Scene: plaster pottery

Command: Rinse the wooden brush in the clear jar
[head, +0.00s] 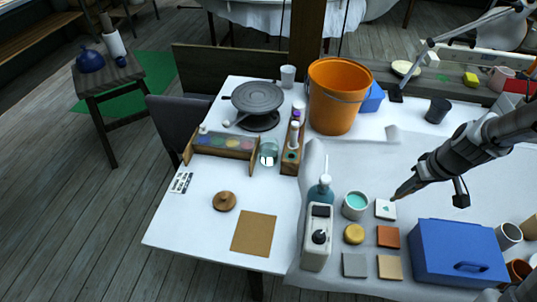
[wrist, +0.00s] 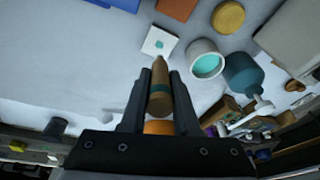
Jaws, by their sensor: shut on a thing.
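My gripper (head: 421,174) is shut on the wooden brush (head: 404,189), at the right of the head view. The brush is tapered and brown, and points down to the left toward a white tile with a teal mark (head: 385,209). The clear jar (head: 268,152) stands upright on the white table, left of my gripper, between the paint palette and a wooden rack.
A cup of teal glaze (head: 355,206), a teal pump bottle (head: 320,192) and a white bottle (head: 317,238) stand between my gripper and the jar's side. The orange bucket (head: 335,97) stands behind. A blue box (head: 459,254) is at front right. The table's left front is mostly clear.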

